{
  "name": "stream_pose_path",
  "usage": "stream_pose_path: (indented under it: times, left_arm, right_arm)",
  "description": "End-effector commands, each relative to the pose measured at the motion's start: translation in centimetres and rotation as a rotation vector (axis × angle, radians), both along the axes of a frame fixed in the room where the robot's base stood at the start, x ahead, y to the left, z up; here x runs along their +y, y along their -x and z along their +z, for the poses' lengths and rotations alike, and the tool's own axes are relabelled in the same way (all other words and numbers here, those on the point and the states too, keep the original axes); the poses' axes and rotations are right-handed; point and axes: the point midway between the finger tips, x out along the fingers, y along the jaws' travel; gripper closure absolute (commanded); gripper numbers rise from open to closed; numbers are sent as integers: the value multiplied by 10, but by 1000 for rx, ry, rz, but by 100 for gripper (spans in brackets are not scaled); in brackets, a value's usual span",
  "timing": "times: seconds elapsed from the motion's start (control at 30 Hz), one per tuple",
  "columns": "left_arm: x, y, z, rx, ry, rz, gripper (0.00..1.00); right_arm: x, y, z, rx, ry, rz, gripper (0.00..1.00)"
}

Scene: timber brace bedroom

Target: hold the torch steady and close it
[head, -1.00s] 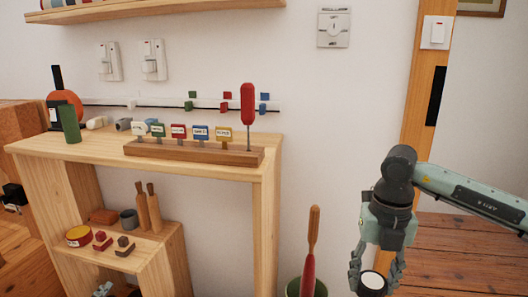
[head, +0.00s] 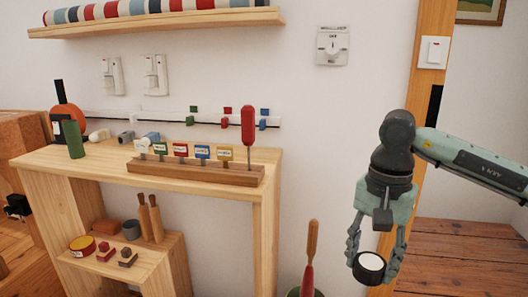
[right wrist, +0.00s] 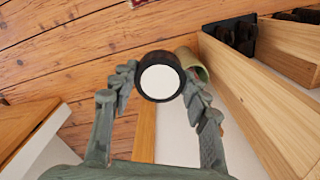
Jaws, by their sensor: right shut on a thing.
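My right gripper (head: 377,262) is shut on a short dark cylinder with a round white end face, which I take to be the torch (head: 369,267). It hangs low in the head view, in front of the wall. In the right wrist view, the torch (right wrist: 160,77) sits between the two fingers of the gripper (right wrist: 162,88), white face toward the camera. The rest of the torch's length is hidden behind that face. No separate cap shows clearly. My left gripper is not in view.
A wooden shelf unit (head: 190,181) at left carries a rack (head: 190,172) with coloured tags and a red-handled screwdriver (head: 248,126). A brush (head: 309,255) stands in a green pot near the torch. A timber post (head: 416,90) is behind my right arm.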

Motion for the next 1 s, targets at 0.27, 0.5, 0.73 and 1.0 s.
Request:
stream_pose_path:
  times: [0.27,0.5,0.73,1.0]
  left_arm:
    - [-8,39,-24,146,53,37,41]
    - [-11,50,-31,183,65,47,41]
    - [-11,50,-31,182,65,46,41]
    - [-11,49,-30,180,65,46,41]
  right_arm:
    - [3,3,23,-3,2,542,74]
    - [4,4,27,-3,4,692,74]
    - [4,4,27,-3,4,694,74]
    - [4,4,27,-3,4,692,74]
